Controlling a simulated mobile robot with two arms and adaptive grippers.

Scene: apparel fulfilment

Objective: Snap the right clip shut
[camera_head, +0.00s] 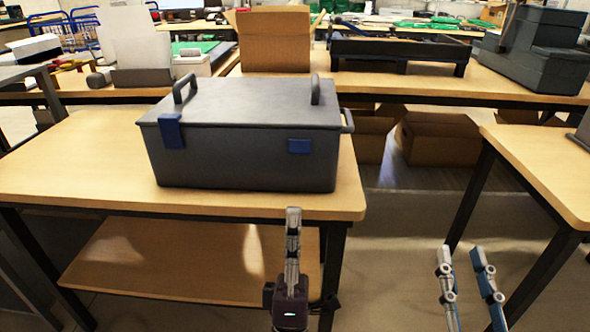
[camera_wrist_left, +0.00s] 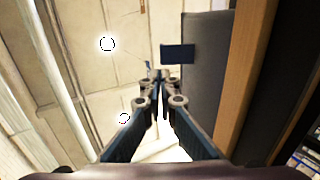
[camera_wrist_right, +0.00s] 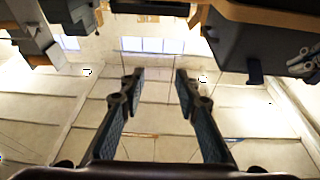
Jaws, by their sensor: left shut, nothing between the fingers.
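A dark grey lidded box (camera_head: 250,158) stands on the wooden table in the head view. Its left blue clip (camera_head: 171,132) lies over the lid's edge and down the front wall. The right blue clip (camera_head: 299,146) is below the lid's rim. In the left wrist view the right clip (camera_wrist_left: 178,54) sticks out from the box wall (camera_wrist_left: 202,75). My left gripper (camera_head: 293,213) is shut and empty, in front of the box and below the right clip, apparently apart from it. My right gripper (camera_head: 462,255) is open and empty, right of the table.
The wooden table (camera_head: 80,165) has free room left of the box. The box has upright handles on its lid. Another table (camera_head: 550,170) stands at the right. A back bench holds a cardboard box (camera_head: 274,40) and grey bins (camera_head: 535,55). Open floor lies between the tables.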

